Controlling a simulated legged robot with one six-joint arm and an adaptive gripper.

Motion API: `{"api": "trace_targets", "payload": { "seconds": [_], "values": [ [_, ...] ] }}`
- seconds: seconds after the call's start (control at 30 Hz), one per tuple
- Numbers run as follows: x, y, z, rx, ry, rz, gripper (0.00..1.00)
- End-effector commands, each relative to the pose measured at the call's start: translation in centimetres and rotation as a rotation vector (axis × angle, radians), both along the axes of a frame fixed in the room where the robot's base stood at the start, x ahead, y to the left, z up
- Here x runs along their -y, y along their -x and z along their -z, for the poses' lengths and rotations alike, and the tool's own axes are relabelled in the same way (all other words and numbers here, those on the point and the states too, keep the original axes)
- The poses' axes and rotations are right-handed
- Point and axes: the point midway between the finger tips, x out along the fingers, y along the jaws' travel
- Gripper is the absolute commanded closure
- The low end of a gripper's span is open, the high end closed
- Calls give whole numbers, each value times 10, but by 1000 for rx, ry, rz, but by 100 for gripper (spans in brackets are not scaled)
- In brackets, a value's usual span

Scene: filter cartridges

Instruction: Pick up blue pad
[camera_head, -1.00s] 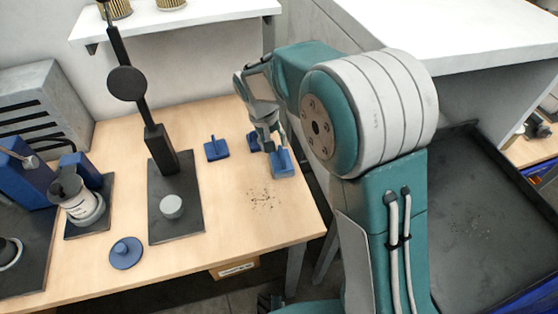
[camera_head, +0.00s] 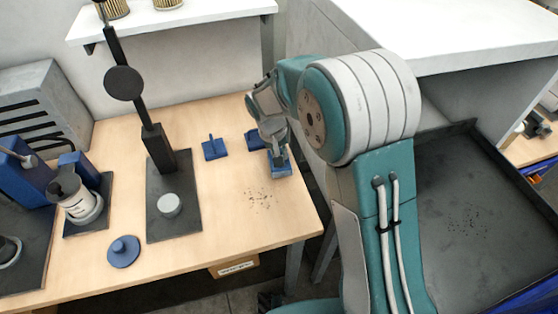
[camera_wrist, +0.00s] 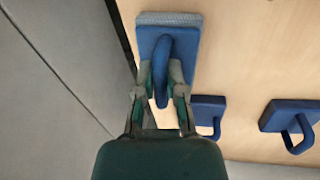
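A blue pad (camera_head: 279,170) with an upright loop handle is at the right edge of the wooden table. My gripper (camera_head: 275,148) is right above it. In the wrist view, this pad (camera_wrist: 180,30) shows a grey layer along its far edge. The two fingers of my gripper (camera_wrist: 163,80) are close together, one on each side of the handle, and look shut on it. The pad looks to be at table level; its underside is hidden. Two more blue pads stand nearby: one (camera_head: 254,140) just behind and one (camera_head: 215,150) to the left.
A dark stand with a tall lever (camera_head: 158,150) is left of the pads. A round blue piece (camera_head: 124,252) lies at the table's front. Dark specks (camera_head: 258,200) lie in front of the pads. A black tray (camera_head: 450,170) is at the right. A white shelf (camera_head: 190,22) hangs behind.

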Motion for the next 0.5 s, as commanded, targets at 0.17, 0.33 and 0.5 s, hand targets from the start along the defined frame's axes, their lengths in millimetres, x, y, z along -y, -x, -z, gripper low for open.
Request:
{"api": "trace_targets", "payload": {
  "seconds": [0.17,0.33,0.5],
  "values": [
    [-1,0,1,-2,2,-1,100],
    [-2,0,0,-3,3,0,100],
    [-2,0,-14,0,2,0,100]
  ]
}}
